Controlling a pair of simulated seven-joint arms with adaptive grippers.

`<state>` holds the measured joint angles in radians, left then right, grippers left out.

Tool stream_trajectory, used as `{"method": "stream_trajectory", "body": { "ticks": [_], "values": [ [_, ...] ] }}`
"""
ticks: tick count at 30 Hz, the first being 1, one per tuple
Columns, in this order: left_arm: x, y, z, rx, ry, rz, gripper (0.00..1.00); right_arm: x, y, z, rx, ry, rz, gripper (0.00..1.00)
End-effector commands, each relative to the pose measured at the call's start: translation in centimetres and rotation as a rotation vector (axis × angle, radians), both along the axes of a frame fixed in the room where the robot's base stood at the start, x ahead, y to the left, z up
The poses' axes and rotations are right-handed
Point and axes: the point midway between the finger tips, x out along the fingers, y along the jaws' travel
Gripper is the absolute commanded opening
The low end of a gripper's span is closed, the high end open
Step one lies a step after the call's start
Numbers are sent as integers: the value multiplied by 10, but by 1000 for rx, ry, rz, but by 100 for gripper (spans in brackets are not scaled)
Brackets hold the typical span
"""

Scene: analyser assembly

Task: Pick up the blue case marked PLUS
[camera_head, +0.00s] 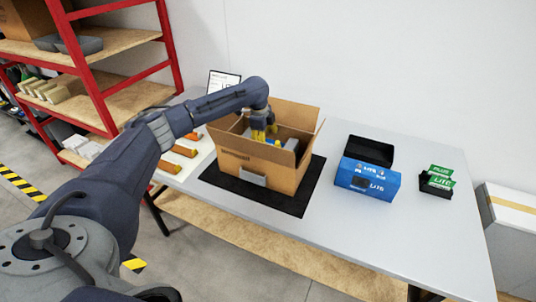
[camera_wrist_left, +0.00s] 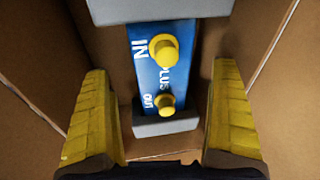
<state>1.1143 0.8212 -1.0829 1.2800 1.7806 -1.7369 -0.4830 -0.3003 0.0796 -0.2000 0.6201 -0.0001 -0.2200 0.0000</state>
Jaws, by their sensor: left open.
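The blue case marked PLUS (camera_wrist_left: 149,68) lies inside the open cardboard box, with grey end pieces and two yellow round caps beside the words IN and OUT. My left gripper (camera_wrist_left: 165,125) is open inside the box, its yellow fingers on either side of the lower end of the case in the left wrist view. Gaps show between the fingers and the case. In the head view my left gripper (camera_head: 265,133) reaches down into the cardboard box (camera_head: 250,172), and the case is mostly hidden there. My right gripper is not in view.
The box stands on a black mat (camera_head: 312,185) on a grey table (camera_head: 410,240). Its flaps stand up around my left gripper. To the right are a blue LITE box (camera_head: 367,180), a black bin (camera_head: 371,151) and green cards (camera_head: 440,180). Orange-handled tools (camera_head: 184,151) lie left.

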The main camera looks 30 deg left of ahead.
Motion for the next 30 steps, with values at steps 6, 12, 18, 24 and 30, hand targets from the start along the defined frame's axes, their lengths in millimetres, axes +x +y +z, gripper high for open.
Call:
{"method": "stream_trajectory", "body": {
  "ticks": [6, 12, 18, 24, 30],
  "values": [
    [1, -1, -9, 1, 0, 1, 94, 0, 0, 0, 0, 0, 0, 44],
    [4, -3, -33, 0, 2, 2, 94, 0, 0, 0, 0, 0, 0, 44],
    [7, -4, -52, 0, 1, 2, 94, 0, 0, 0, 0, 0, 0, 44],
    [8, -5, -56, 0, -1, 1, 94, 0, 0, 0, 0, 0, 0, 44],
    [8, -4, -56, 0, -1, 1, 90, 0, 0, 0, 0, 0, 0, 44]
  ]
}}
